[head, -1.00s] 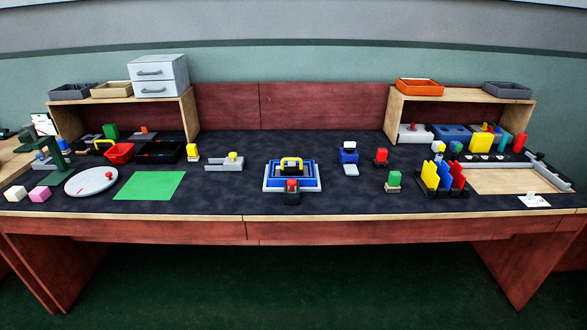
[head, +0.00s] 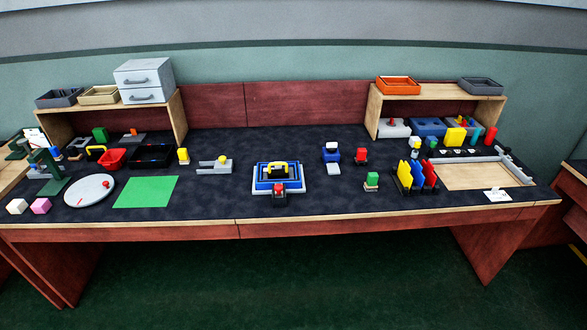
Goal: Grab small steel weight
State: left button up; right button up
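I cannot pick out a small steel weight with certainty; the small things on the table are too small to tell. A grey base with a yellow knob (head: 222,160) lies left of the middle of the table. A blue frame with a yellow-handled piece (head: 262,187) sits at the middle, with a red-topped black piece (head: 279,195) at its front edge. A blue device with a white top (head: 331,154) stands right of that. Neither of my grippers is in view.
The dark table mat (head: 225,205) is mostly clear at the front. A green sheet (head: 146,191) and a round grey plate (head: 90,190) lie at left. Wooden shelves stand at the back left and back right (head: 440,93). A wooden board (head: 485,176) lies at right.

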aim_at(280, 174)
jog(key=z, duration=1.9)
jog(key=i, duration=1.95)
jog(key=u, duration=2.85)
